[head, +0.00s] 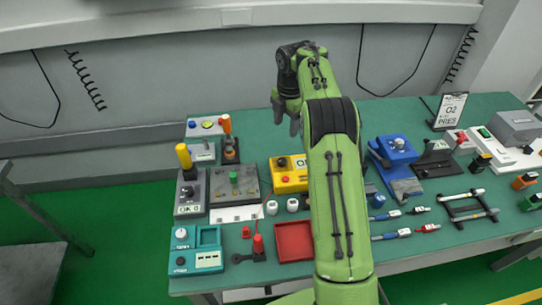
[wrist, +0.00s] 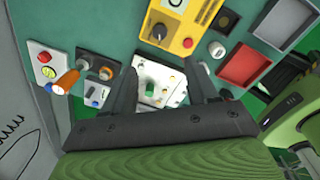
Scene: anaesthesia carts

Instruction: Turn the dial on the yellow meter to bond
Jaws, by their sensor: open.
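The yellow meter (head: 288,181) stands on the green bench, partly hidden by my arm in the head view. In the wrist view the yellow meter (wrist: 181,16) is at the top, cut by the frame edge. In the head view my gripper (head: 285,117) is above the bench's back edge.
A panel with a green knob (head: 233,177) stands left of the meter. A red tray (head: 293,241) lies in front of it, with small white jars (head: 272,207) between. A blue device (head: 397,148) stands to the right. Yellow and orange-topped devices stand at the back left.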

